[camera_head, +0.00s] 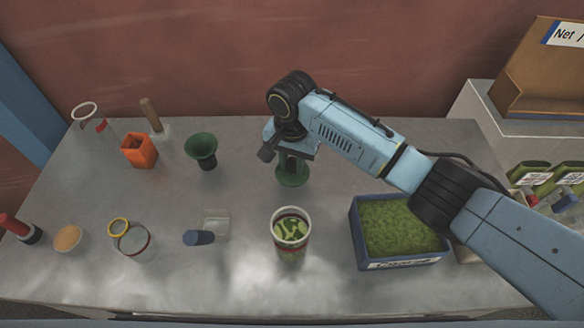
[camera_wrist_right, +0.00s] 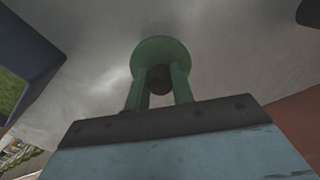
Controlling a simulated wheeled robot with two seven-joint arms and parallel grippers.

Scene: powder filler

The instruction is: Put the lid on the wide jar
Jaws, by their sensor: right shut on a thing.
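My right gripper (camera_head: 291,160) is above the table's middle, behind the open jar, pointing down. In the right wrist view its two green fingers (camera_wrist_right: 158,92) are shut on the dark knob (camera_wrist_right: 159,79) of a round green piece, which looks like the lid (camera_wrist_right: 160,48). In the head view the green lid (camera_head: 292,176) shows below the fingers, partly hidden by my arm; I cannot tell whether it touches the table. An open jar (camera_head: 291,245) with a pale rim and green contents, likely the wide jar, stands upright in front of the gripper, apart from the lid. My left gripper is not in view.
A blue bin (camera_head: 357,238) of green powder stands right of the jar. The table between funnel and jar is clear.

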